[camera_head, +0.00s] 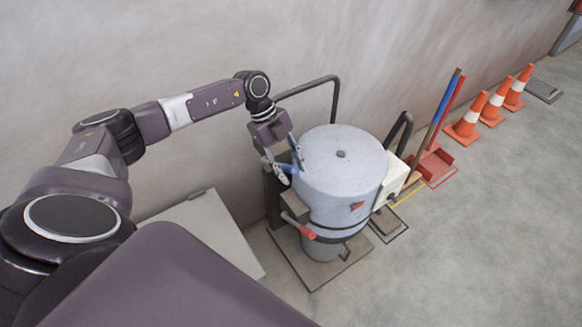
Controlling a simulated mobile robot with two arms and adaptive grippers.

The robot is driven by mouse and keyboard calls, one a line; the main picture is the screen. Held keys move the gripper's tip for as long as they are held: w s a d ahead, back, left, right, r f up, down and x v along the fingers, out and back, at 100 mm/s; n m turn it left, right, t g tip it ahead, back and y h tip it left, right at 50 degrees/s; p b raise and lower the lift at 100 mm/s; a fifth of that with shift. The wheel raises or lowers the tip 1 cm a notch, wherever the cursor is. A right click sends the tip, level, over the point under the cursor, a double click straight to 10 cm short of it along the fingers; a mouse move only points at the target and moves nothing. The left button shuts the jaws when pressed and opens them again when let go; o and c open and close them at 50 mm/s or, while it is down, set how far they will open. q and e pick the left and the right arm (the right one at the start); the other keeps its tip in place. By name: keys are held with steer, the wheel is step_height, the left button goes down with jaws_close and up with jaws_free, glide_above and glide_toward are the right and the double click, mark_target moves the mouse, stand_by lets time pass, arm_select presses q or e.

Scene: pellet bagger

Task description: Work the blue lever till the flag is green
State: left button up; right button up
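The blue lever (287,168) shows as a short blue piece at the left side of the grey drum-shaped machine (338,177), mostly covered by my gripper. My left gripper (291,174) is at the lever, pointing down, with its two fingers apart and the blue piece between or just behind them. I cannot tell whether the fingers press on it. A small flag (357,206) on the drum's front looks red. My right gripper is not in view.
A red-ended handle (299,227) sticks out low on the machine's front left. A dark tube frame (322,84) rises behind the drum. A pale panel (206,231) lies left of the machine. Tools (444,110) and orange cones (469,122) stand along the wall. The right floor is clear.

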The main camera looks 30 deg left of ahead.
arm_select(q)
steer(key=shift+c, duration=0.6)
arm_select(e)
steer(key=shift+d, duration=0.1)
arm_select(q)
jaws_close()
steer(key=shift+a+r, duration=0.1)
